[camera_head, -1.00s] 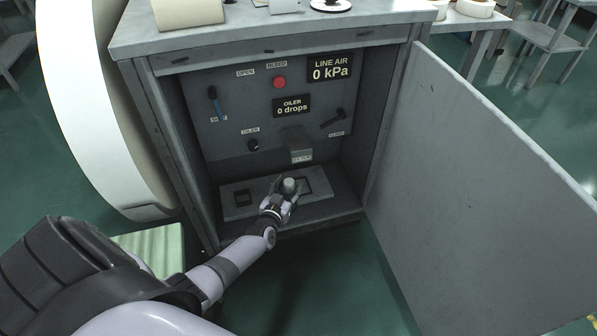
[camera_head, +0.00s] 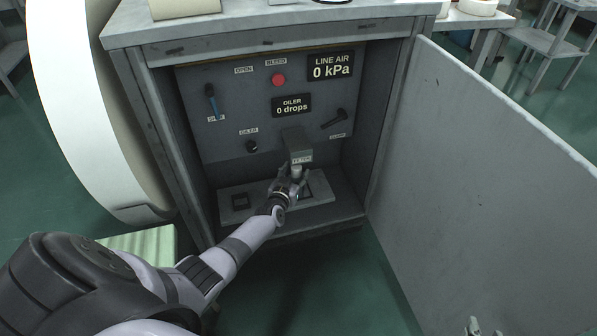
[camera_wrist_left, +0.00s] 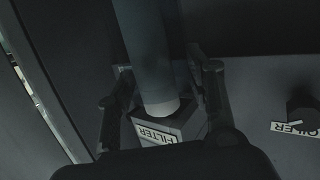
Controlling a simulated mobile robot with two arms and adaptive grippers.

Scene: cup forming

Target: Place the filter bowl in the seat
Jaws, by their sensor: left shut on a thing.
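The filter bowl (camera_head: 296,171), a small pale cylinder, is held upright in my left gripper (camera_head: 291,180) inside the cabinet. It is just below the grey filter block (camera_head: 296,143) with the FILTER label. In the left wrist view the bowl (camera_wrist_left: 150,50) is a grey cylinder between the two dark fingers, with its end at the filter block (camera_wrist_left: 185,125). I cannot tell whether it touches the block or enters the seat, which is hidden. My right gripper (camera_head: 481,328) shows only partly at the bottom edge, in front of the open door.
The cabinet door (camera_head: 480,180) stands open at the right. A shelf plate (camera_head: 262,197) with recesses lies below. A large white roll (camera_head: 85,110) stands left.

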